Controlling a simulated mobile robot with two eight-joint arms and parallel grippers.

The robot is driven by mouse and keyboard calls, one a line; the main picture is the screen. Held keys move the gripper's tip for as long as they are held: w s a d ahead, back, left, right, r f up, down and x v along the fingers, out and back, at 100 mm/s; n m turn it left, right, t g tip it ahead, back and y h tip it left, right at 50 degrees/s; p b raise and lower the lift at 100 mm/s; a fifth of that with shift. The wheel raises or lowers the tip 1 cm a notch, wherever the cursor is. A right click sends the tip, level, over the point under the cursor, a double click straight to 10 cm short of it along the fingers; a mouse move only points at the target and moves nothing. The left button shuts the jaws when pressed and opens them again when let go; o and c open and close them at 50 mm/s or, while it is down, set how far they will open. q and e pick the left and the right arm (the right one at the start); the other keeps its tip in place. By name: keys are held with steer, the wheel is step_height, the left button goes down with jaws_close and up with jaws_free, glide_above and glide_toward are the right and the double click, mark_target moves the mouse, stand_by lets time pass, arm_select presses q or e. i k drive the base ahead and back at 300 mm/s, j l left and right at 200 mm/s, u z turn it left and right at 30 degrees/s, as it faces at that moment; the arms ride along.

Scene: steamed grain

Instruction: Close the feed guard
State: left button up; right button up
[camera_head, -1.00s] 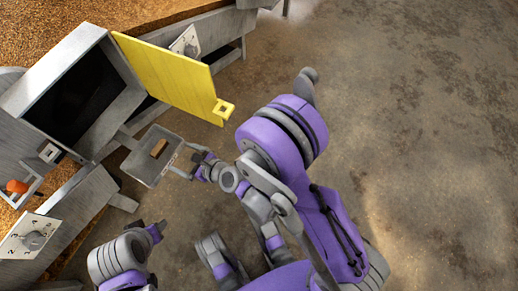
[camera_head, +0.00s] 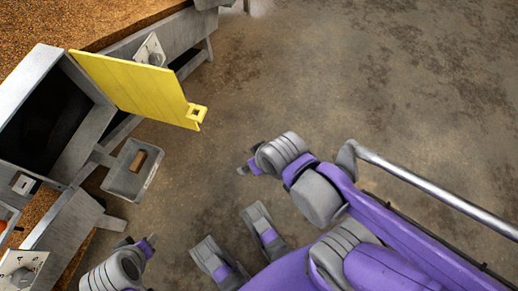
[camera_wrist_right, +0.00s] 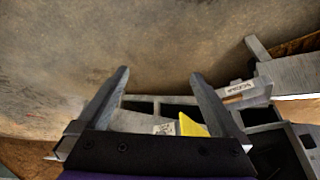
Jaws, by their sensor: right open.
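The feed guard is a flat yellow panel (camera_head: 140,85) with a small square loop (camera_head: 197,113) at its free corner. It stands swung out from the grey box (camera_head: 88,140), whose dark opening is uncovered. Part of the yellow panel also shows in the right wrist view (camera_wrist_right: 193,127). My right gripper (camera_head: 243,171) is below and right of the panel in the head view, apart from it. Its fingers are spread and empty in the right wrist view (camera_wrist_right: 158,76). My left gripper (camera_head: 150,241) is at the lower left, small, its jaws unclear.
A small grey tray (camera_head: 118,184) with a brown block (camera_head: 138,160) in it juts out below the guard. White dial plates (camera_head: 150,52) sit on the grey frame at the top and lower left. Bare floor (camera_head: 330,80) lies open to the right.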

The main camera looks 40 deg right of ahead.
mark_target(148, 92)
steer(key=i+l+u, duration=0.15)
steer(key=l+u, duration=0.7)
steer(key=l, duration=0.25)
steer(key=l+u, duration=0.45)
steer(key=l, duration=0.2)
steer(key=k+l+u, duration=0.1)
steer(key=l+u, duration=0.35)
steer(key=l, duration=0.15)
